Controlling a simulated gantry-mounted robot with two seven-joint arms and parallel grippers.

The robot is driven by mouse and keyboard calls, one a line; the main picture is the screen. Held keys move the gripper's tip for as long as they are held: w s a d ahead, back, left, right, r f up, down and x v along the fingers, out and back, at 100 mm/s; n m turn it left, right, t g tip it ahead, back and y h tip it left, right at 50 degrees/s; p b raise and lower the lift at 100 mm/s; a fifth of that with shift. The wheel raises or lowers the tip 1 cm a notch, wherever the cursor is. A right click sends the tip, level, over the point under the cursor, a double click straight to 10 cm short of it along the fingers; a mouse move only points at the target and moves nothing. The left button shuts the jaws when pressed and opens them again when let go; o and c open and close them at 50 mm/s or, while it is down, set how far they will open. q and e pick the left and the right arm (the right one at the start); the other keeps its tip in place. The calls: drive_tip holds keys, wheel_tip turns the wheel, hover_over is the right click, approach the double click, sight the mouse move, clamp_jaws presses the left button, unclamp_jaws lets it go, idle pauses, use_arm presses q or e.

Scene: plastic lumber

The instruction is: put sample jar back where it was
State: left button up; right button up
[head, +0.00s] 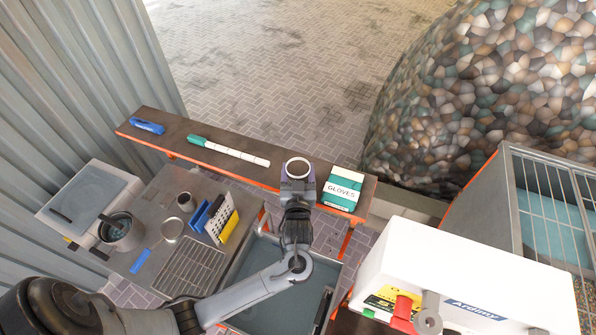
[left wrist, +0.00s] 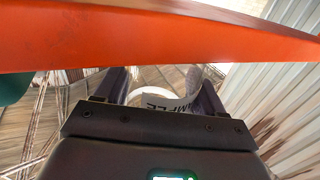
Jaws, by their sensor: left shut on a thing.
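The sample jar shows in the head view as a round white rim with a dark top (head: 298,168), by the near edge of the long brown shelf (head: 160,127). My left gripper (head: 297,182) is shut on it. In the left wrist view the jar's white label with partly hidden "SAMPLE" lettering (left wrist: 165,101) shows between the two dark fingers (left wrist: 160,95). The shelf's orange edge (left wrist: 150,40) crosses in front of them. The jar's lower part is hidden, and I cannot tell if it touches the shelf. My right gripper is not in view.
On the shelf lie a blue object (head: 147,127), a green-and-white marker-like tube (head: 228,151) and a GLOVES box (head: 341,190) right of the jar. A metal bench (head: 165,205) with a pot (head: 121,230) stands left; a white machine (head: 470,270) stands right.

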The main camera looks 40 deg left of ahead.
use_arm(q)
drive_tip(key=o, duration=1.1)
drive_tip(key=shift+o, duration=0.3)
drive_tip(key=shift+d, duration=0.1)
